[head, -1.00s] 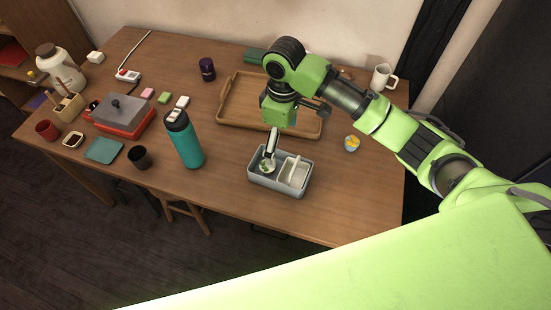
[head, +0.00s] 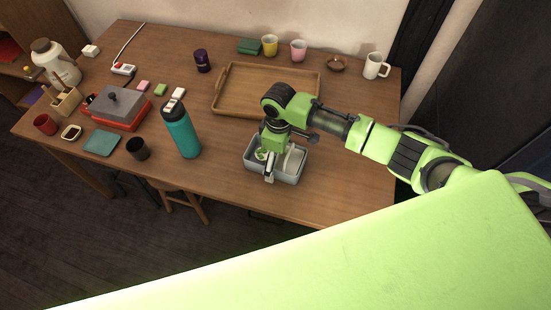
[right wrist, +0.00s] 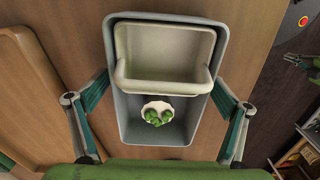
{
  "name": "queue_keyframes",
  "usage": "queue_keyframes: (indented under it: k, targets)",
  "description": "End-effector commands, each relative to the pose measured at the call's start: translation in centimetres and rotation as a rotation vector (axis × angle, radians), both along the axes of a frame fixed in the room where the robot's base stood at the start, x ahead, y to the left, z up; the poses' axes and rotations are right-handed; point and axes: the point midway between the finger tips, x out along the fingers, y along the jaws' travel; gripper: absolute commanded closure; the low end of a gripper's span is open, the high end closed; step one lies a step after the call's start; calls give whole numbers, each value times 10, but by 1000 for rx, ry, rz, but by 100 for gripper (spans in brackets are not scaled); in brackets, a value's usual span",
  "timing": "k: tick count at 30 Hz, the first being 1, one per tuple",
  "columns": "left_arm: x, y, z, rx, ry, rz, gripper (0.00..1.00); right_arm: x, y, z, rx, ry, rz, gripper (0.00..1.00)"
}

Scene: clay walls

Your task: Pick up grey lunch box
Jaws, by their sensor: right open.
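The grey lunch box (head: 292,180) is an open, rectangular box near the front edge of the table, partly hidden by my right arm in the head view. In the right wrist view the lunch box (right wrist: 124,122) holds a cream inner tray (right wrist: 165,83) and a small white cup with green pieces (right wrist: 157,113). My right gripper (head: 269,170) is over the box in the head view. In the right wrist view the right gripper (right wrist: 160,118) is open, with one finger at each long side of the box. Contact with the walls cannot be told. My left gripper is not in view.
A teal bottle (head: 181,132) stands to the left of the box. A wooden tray (head: 233,111) lies behind it. A black cup (head: 137,149) and a red-grey box (head: 117,108) are further left. A white mug (head: 375,66) stands at the back right. The table's front edge is close.

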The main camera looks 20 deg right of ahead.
Motion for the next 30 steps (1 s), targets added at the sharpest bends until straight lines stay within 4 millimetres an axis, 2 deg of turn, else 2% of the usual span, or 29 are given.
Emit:
queue_keyframes:
  k: [3,6,11,12,23,30]
  targets:
    - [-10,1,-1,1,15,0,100,0,0,-1,1,-1,1,7]
    - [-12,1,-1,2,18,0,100,0,0,-1,1,-1,1,7]
    - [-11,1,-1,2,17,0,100,0,0,-1,1,-1,0,48]
    - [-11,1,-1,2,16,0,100,0,0,-1,1,-1,0,50]
    - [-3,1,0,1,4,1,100,1,1,2,2,-1,0,50]
    - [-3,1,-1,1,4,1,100,1,1,21,4,-3,0,50]
